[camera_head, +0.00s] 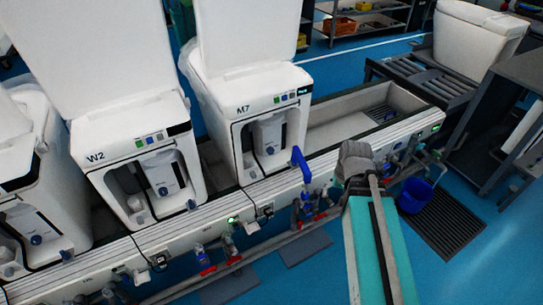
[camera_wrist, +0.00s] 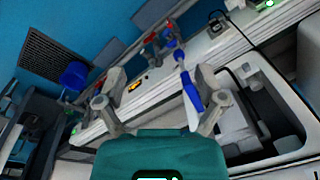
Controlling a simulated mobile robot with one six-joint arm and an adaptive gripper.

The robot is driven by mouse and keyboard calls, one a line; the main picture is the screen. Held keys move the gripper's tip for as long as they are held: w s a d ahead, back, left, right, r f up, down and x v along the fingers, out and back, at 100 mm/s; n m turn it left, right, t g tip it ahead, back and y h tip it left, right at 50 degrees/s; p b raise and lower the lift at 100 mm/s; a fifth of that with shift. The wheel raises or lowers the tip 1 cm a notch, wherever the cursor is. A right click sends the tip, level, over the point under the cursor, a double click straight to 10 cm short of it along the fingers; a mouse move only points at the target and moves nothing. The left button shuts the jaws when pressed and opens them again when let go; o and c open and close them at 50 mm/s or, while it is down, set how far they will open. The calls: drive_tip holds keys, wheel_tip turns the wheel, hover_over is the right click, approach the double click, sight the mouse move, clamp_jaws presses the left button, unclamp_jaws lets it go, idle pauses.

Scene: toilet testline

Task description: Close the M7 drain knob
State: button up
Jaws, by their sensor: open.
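The white unit labelled M7 (camera_head: 243,109) stands in the middle of the head view, with an open front recess. A small round blue knob (camera_head: 269,150) shows in that recess. A blue lever-like part (camera_head: 299,163) rises in front of M7 at the rail; in the wrist view this long blue part (camera_wrist: 189,88) lies between my finger lines, nearer the right finger. I cannot tell which blue part is the drain knob. My gripper (camera_head: 356,160) is right of the blue lever, above the rail; in the wrist view my gripper (camera_wrist: 162,101) is open, fingers wide apart and empty.
Unit W2 (camera_head: 97,157) stands left of M7. A white rail (camera_head: 205,218) runs along the front, with pipes and red-handled valves (camera_head: 320,215) below. A blue bucket (camera_head: 414,196) and a floor grate (camera_head: 447,222) lie right. The trough right of M7 is empty.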

drive_tip(key=w+a+f+m+t+y+b, duration=0.3)
drive_tip(key=w+a+f+m+y+b, duration=0.1)
drive_tip(key=w+a+f+b, duration=0.4)
drive_tip(key=m+t+y+b, duration=0.5)
drive_tip(key=m+t+b, duration=0.6)
drive_tip(key=m+b, duration=1.6)
approach(272, 152)
drive_tip(key=shift+s+d+f+n+b, duration=0.1)
drive_tip(key=shift+s+d+n+b, duration=0.2)
drive_tip(key=shift+s+n+b, duration=0.35)
drive_tip(key=shift+s+d+f+n+b, duration=0.1)
drive_tip(key=shift+s+d+n+b, duration=0.25)
drive_tip(key=shift+n+b, duration=0.55)
drive_tip(key=shift+s+d+f+n+b, duration=0.1)
drive_tip(key=shift+s+d+n+b, duration=0.15)
drive_tip(key=shift+s+n+b, duration=0.4)
drive_tip(key=shift+w, duration=0.2)
drive_tip(key=x, duration=1.3)
drive_tip(key=shift+w+a+r, duration=0.2)
drive_tip(key=shift+w+r, duration=0.05)
drive_tip(key=shift+w, duration=0.05)
